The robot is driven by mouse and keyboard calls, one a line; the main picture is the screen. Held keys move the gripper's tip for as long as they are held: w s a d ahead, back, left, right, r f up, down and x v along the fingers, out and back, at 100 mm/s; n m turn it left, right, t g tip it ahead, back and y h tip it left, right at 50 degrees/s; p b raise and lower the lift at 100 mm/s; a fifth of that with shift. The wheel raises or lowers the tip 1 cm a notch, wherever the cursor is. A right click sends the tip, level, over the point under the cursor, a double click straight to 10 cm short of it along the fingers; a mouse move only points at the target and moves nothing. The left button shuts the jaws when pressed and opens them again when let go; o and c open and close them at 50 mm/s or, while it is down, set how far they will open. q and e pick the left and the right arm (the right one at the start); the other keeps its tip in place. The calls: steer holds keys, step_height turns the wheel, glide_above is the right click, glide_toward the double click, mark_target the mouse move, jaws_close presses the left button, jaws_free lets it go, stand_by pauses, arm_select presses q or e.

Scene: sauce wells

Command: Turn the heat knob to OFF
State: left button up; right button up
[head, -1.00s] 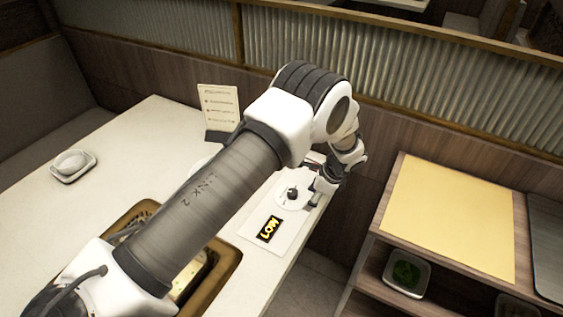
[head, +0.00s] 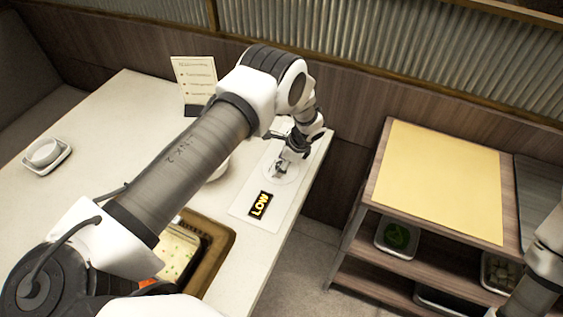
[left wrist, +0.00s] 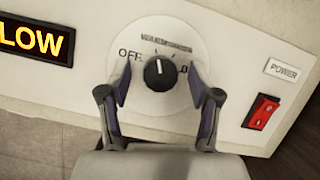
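The heat knob (left wrist: 158,72) is a round black knob with a white pointer line on a pale round dial (left wrist: 172,40). In the left wrist view its line points nearly straight up, between OFF at the left and a partly hidden mark at the right. My left gripper (left wrist: 160,90) is open, one finger on each side of the knob, with gaps visible. In the head view the left gripper (head: 284,168) is over the dial and hides most of the knob. A display (head: 259,205) reads LOW. My right gripper is not in view.
A red POWER switch (left wrist: 262,112) is right of the dial. A shelf unit with a yellow mat (head: 440,180) stands at right.

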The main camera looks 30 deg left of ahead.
arm_select(q)
steer(key=c, duration=1)
steer(key=shift+f, duration=0.1)
steer(key=shift+f+n+b, duration=0.2)
steer(key=shift+n+b, duration=0.2)
steer(key=shift+b, duration=0.5)
steer(key=n+g+b, duration=0.1)
steer(key=n+b, duration=0.1)
steer(key=b, duration=0.1)
steer(key=n+g+h+b, duration=0.1)
steer(key=n+b, duration=0.2)
steer(key=shift+f+b, duration=0.15)
steer(key=shift+b, duration=0.2)
steer(key=shift+n+g+h+b, duration=0.65)
steer(key=shift+n+b, duration=0.5)
steer(key=shift+n, duration=0.95)
steer(key=shift+r, duration=0.2)
